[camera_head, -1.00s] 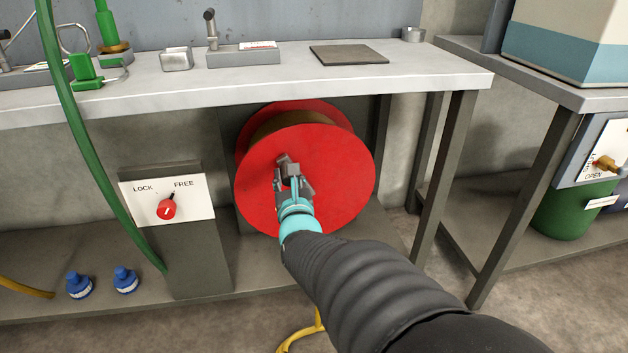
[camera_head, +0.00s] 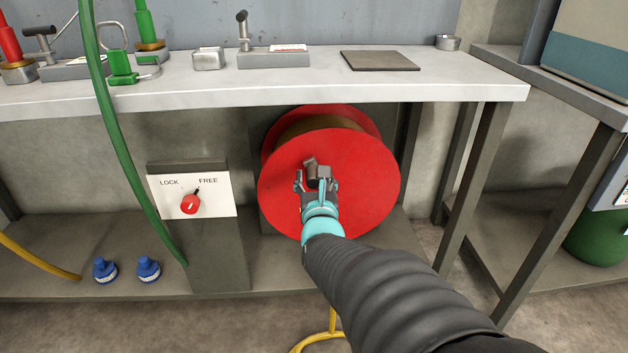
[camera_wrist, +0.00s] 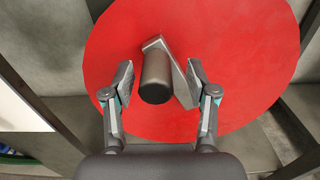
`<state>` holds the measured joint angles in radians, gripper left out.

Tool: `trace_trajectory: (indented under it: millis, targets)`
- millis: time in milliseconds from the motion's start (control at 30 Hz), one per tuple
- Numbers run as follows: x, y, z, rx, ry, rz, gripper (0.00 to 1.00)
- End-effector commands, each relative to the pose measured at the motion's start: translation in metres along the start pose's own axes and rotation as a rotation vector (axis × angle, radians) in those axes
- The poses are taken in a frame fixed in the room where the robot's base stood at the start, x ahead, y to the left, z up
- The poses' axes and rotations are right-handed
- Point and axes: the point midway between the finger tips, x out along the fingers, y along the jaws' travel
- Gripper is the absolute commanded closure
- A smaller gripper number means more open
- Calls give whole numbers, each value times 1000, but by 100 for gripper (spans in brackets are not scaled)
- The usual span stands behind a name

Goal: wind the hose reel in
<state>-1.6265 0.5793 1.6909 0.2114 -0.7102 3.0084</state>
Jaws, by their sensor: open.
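The hose reel is a red flanged spool (camera_head: 362,185) under the workbench, with a brown core (camera_head: 310,124) behind its front flange. A grey crank arm with a dark cylindrical handle sits on the flange face; the handle (camera_wrist: 156,80) shows in the wrist view between my fingers. My gripper (camera_head: 317,182) is open, with a finger on either side of the handle and a visible gap on each side. The lock panel (camera_head: 217,205) left of the reel reads LOCK and FREE. Its red knob (camera_head: 190,205) has its dark pointer towards FREE.
The workbench top (camera_head: 300,88) overhangs the reel. A bench leg (camera_head: 470,190) stands to its right. A green hose (camera_head: 115,130) hangs at left.

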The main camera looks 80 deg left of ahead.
Motion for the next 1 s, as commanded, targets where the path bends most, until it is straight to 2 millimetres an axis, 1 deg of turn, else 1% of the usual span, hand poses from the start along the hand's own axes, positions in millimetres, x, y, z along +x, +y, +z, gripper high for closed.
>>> trace_trajectory:
  millis: [167,267,367,600,700,833,1000]
  targets:
    - [-2,2,0,0,0,2,42]
    - [-11,2,0,-1,0,2,42]
    - [-25,2,1,-2,1,2,42]
    - [-74,2,1,-3,1,-2,42]
    - [-91,2,0,-4,2,-4,42]
    - [-108,2,0,-4,2,-5,42]
    - [-119,2,0,-5,2,-5,42]
